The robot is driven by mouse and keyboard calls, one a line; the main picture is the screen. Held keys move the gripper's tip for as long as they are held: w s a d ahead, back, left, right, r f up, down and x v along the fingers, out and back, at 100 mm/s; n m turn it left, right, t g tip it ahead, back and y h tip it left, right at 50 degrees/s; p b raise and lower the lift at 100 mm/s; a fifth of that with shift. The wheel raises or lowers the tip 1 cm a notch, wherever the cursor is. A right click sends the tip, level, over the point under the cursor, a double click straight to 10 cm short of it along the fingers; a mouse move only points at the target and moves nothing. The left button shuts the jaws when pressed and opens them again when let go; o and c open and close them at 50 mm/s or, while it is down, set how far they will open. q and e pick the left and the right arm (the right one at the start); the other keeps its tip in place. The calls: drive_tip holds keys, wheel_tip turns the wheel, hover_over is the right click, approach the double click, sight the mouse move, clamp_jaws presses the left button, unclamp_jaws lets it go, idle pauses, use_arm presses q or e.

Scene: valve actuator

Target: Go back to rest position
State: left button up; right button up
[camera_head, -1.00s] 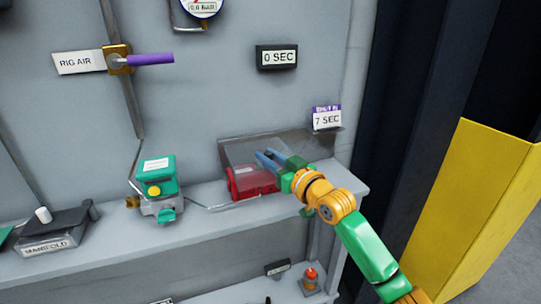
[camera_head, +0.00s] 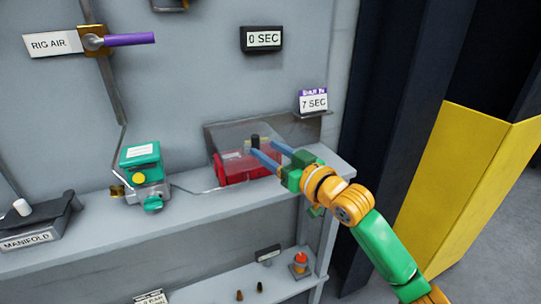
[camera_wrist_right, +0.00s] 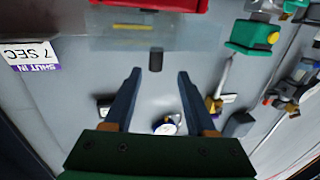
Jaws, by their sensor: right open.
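My right gripper (camera_head: 264,150) is open and empty at the right end of the shelf. Its two blue fingers point left toward a red box (camera_head: 232,169) under a clear cover (camera_head: 228,140). A small black knob (camera_head: 255,140) stands by the cover, close to the fingertips. In the right wrist view the fingers of the gripper (camera_wrist_right: 159,74) are spread wide, and the dark knob (camera_wrist_right: 156,60) sits just beyond the gap between them, not gripped. The red box (camera_wrist_right: 150,4) shows at the top edge there. My left gripper is not in view.
A green-topped valve actuator (camera_head: 141,165) stands left of the red box on the shelf (camera_head: 75,237). A manifold block (camera_head: 38,222) is further left. The 7 SEC card (camera_head: 313,101) is behind the gripper. A yellow panel (camera_head: 455,185) stands to the right.

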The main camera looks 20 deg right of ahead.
drive_tip(key=shift+s+d, duration=0.1)
drive_tip(key=shift+s, duration=0.25)
drive_tip(key=shift+f, duration=0.1)
drive_tip(key=s+a+f+g+h, duration=0.1)
drive_tip(key=s+f+g, duration=0.15)
drive_tip(key=f, duration=0.45)
drive_tip(key=s+a+f+g, duration=0.1)
drive_tip(key=s+f+g, duration=0.15)
drive_tip(key=f, duration=0.45)
drive_tip(key=s+a+f+g+h, duration=0.1)
drive_tip(key=s+a+f, duration=0.1)
drive_tip(key=s+f, duration=0.3)
drive_tip(key=s+d+f+m+g+h, duration=0.15)
drive_tip(key=s+f+g, duration=0.25)
drive_tip(key=s+f, duration=0.45)
drive_tip(key=s+f+g+h, duration=0.2)
drive_tip(key=s+f+g, duration=0.3)
drive_tip(key=s, duration=0.6)
wheel_tip(320, 180, down, 16)
drive_tip(key=s+p, duration=0.1)
drive_tip(key=s, duration=0.2)
drive_tip(key=s+d+f+g+p, duration=0.1)
drive_tip(key=s+d+f, duration=0.1)
drive_tip(key=s+f, duration=0.7)
drive_tip(key=shift+s, duration=1.2)
